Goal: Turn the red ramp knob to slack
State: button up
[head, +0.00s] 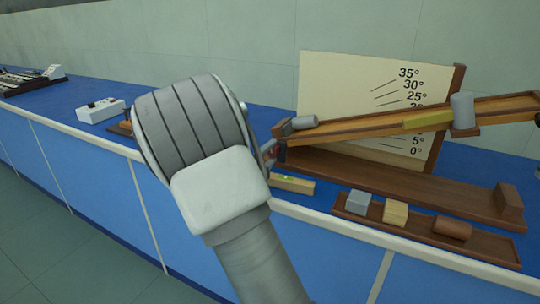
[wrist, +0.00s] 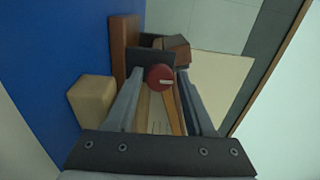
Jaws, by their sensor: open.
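The red ramp knob (wrist: 160,77) is round, with a short white mark that lies nearly level in the wrist view. My gripper (wrist: 161,82) is open, with one finger on each side of the knob. I cannot tell whether either finger touches it. In the head view a small part of the red knob (head: 270,153) shows at the lower left end of the tilted wooden ramp (head: 365,126). My arm hides most of the gripper there. No slack marking is readable.
An angle board (head: 335,80) stands behind the ramp. A small yellow level (head: 293,185) lies in front of the ramp's base. A brown tray (head: 480,245) with several blocks is at the bench's front right. A white box (head: 100,110) stands to the left on the blue bench.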

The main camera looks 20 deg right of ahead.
jog(key=shift+c, duration=0.3)
grip_shut()
jog(key=n+p, duration=0.2)
jog(key=n, duration=0.2)
jog(key=shift+r+n, duration=0.1)
jog(key=shift+n, duration=0.3)
jog(key=n+p, duration=0.2)
jog(key=n, duration=0.3)
jog(key=shift+p, duration=0.4)
jog(key=n+p, duration=0.4)
jog(key=n, duration=0.2)
jog(key=shift+n, duration=0.4)
jog(key=shift+n+p, duration=1.3)
jog(key=shift+n, duration=0.9)
jog(key=shift+f, duration=0.2)
